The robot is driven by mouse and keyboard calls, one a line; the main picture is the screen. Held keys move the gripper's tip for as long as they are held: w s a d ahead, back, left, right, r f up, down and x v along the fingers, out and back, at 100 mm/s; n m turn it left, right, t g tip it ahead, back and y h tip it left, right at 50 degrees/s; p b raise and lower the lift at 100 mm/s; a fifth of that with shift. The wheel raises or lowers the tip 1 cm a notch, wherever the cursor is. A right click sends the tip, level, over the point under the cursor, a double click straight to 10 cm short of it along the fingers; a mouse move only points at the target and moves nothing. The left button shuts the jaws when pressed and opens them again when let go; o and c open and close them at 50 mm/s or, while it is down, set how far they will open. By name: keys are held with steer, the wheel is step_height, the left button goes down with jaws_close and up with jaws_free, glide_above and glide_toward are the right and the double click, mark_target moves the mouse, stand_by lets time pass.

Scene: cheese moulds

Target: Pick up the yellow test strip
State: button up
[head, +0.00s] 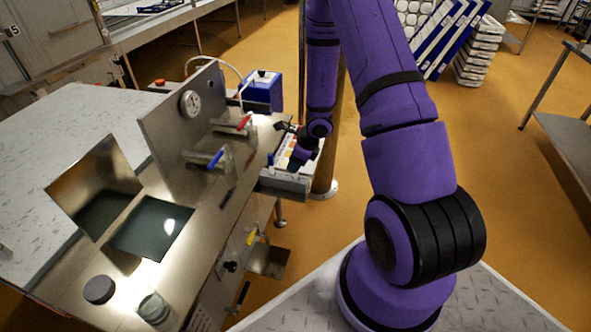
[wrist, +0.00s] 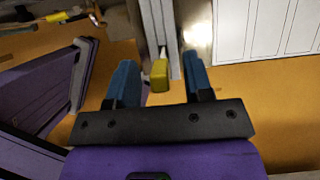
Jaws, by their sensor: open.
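My gripper (wrist: 160,76) is open in the wrist view, with a blue finger on each side. A small yellow block with a short pale piece behind it, which looks like the yellow test strip (wrist: 159,76), shows between the two fingers, with a gap on both sides. I cannot tell how deep it sits between them. In the head view the end of my arm is over a pale tray (head: 286,183) with small coloured items at the counter's right end. The fingers and the strip cannot be made out there.
The steel counter (head: 200,226) has an upright panel with a gauge (head: 190,104), a red lever (head: 244,122) and a blue lever (head: 216,159). A blue box (head: 263,90) stands behind. A yellow handle (head: 252,238) is on the counter's front. Orange floor is open to the right.

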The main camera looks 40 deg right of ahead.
jaws_close()
steer(key=shift+r, duration=0.15)
stand_by(0.4)
